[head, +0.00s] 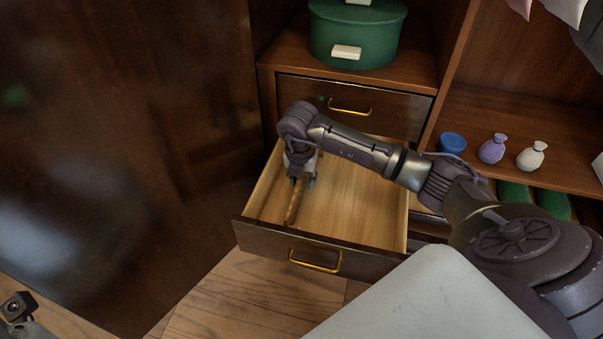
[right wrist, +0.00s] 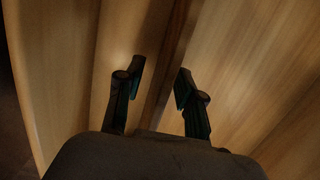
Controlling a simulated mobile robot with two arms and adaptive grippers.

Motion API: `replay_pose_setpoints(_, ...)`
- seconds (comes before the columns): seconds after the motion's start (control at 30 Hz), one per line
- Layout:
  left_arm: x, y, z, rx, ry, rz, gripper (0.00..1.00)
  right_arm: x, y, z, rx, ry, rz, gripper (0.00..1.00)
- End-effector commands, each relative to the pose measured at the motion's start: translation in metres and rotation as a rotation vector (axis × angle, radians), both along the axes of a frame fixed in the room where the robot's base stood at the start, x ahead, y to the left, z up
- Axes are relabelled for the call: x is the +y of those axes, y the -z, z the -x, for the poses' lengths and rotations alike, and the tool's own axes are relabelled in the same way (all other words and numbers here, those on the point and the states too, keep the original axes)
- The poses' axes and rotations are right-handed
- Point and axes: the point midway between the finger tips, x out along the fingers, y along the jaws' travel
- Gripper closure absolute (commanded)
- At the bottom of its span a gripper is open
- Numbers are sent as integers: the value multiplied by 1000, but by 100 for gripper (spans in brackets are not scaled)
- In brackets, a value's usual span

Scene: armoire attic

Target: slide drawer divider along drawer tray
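The drawer tray (head: 360,212) is an open, pale wooden drawer with a dark front and a brass handle. The drawer divider (head: 294,206) is a narrow brown strip in its left part, running from front to back. My right gripper (head: 299,182) reaches down into the tray over the divider, whose far part is hidden under it. In the right wrist view, my right gripper (right wrist: 160,70) is open, its two fingers apart on either side of the divider (right wrist: 180,50). The right finger looks closer to the strip; contact cannot be told. My left gripper's fingers are not in view.
A closed drawer (head: 340,106) sits behind the tray, with a green box (head: 356,38) on the shelf above. A blue cup (head: 452,142), a purple pouch (head: 493,149) and a white pouch (head: 532,155) stand on the right shelf. A dark wooden panel fills the left.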

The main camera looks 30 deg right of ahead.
Motion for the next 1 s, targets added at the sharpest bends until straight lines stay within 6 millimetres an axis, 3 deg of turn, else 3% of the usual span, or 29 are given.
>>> replay_pose_setpoints(0.13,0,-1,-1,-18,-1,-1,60,-1,13,-1,1,1,-1,62)
replay_pose_setpoints(0.47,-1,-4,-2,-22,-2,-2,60,-2,15,-1,0,0,0,62)
replay_pose_setpoints(0.5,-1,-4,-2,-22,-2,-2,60,-2,15,-1,0,0,0,64)
replay_pose_setpoints(0.73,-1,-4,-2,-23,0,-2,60,-2,15,-1,0,0,0,100)
replay_pose_setpoints(1.0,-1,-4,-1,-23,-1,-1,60,-2,14,-1,0,0,0,100)
